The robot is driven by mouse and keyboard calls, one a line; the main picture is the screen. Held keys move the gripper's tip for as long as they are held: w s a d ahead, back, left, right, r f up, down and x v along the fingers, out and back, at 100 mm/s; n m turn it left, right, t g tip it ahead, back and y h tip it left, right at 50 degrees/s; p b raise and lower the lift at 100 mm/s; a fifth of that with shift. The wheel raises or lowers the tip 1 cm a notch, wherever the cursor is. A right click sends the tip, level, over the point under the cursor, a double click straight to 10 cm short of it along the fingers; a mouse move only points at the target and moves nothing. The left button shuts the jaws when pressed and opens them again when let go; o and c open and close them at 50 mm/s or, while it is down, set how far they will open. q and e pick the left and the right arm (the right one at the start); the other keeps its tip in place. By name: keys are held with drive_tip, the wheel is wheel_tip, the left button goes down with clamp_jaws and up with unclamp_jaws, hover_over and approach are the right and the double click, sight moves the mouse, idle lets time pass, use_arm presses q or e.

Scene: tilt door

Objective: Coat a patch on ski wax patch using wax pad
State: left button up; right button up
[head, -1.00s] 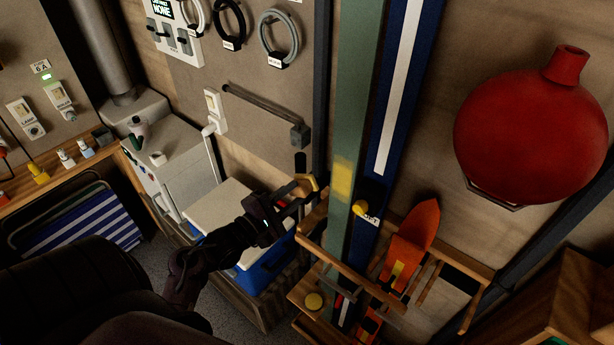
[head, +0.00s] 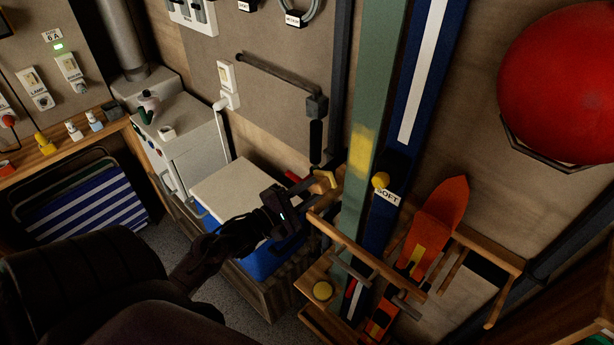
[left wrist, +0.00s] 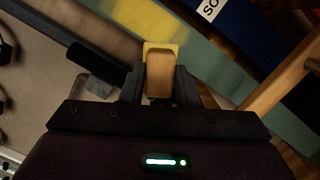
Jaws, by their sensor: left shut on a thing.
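The wax pad (head: 326,180), a tan block with a yellow face, is held in my left gripper (head: 310,190). It also shows in the left wrist view (left wrist: 160,74), between the two dark fingers of my left gripper (left wrist: 160,90). The yellow ski wax patch (head: 362,150) is on the upright green ski (head: 374,70). In the head view the pad is below and left of the patch. In the left wrist view the patch (left wrist: 145,17) lies beyond the pad. I cannot tell whether the pad touches the ski. My right gripper is not in view.
A blue ski (head: 424,90) with a white stripe stands right of the green one. A wooden rack (head: 350,246) crosses in front, near a yellow knob with a SOFT tag (head: 388,195). A cooler (head: 238,190) is behind my left arm.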

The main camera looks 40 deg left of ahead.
sight(331, 175)
use_arm(q)
drive_tip(key=shift+a+f+b+x, duration=0.1)
drive_tip(key=shift+b+x, duration=0.5)
drive_tip(key=shift+x, duration=0.3)
drive_tip(key=shift+a+f+b+x, duration=0.15)
drive_tip(key=shift+b+x, duration=0.5)
drive_tip(key=shift+x, duration=0.3)
drive_tip(key=shift+a+f+b+x, duration=0.1)
drive_tip(key=shift+b+x, duration=0.5)
drive_tip(key=shift+x, duration=0.3)
drive_tip(key=shift+w, duration=0.3)
drive_tip(key=shift+x, duration=1)
drive_tip(key=shift+s+d+p, duration=0.1)
drive_tip(key=shift+d+p, duration=0.6)
drive_tip(key=shift+d, duration=0.2)
drive_tip(key=shift+s+d+p, duration=0.15)
drive_tip(key=shift+d+p, duration=0.5)
drive_tip(key=shift+d, duration=0.3)
